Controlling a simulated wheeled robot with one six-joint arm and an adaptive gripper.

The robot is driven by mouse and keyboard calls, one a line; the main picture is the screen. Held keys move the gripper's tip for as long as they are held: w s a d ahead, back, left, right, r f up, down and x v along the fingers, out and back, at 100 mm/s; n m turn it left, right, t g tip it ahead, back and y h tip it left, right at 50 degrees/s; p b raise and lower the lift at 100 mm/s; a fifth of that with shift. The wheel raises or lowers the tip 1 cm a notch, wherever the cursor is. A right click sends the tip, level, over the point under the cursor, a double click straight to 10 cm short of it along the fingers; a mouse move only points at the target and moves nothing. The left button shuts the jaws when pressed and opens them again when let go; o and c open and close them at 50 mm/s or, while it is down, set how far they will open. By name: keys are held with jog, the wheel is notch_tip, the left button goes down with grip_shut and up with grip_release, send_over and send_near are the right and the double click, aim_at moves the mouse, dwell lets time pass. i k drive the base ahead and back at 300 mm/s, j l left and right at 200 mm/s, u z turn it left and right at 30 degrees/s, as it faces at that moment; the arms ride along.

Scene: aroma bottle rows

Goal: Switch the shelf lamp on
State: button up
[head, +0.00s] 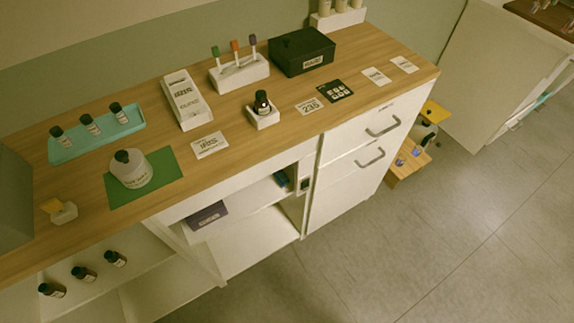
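No lit lamp stands out, and I cannot tell for sure which thing is the shelf lamp. A small dark plate (305,184), possibly a switch, sits on the front edge of the upright panel beside the open shelves. Its setting is too small to read. The open shelf (258,245) beside it looks dim. My gripper is not in view.
The wooden counter (225,112) holds a teal tray (72,153) of dark bottles, a white jar (130,170) on a green mat, a test-strip holder (239,75) and a black box (302,52). Drawer handles (371,157) jut out at the right. The grey floor (430,240) in front is clear.

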aim_at(306, 185)
jog(key=i+j, duration=0.15)
jog(key=j, duration=0.15)
jog(key=i+j, duration=0.2)
jog(key=k+j+z, duration=0.15)
jog(key=z, duration=0.2)
jog(key=k+j+z, duration=0.2)
jog(key=z, duration=0.2)
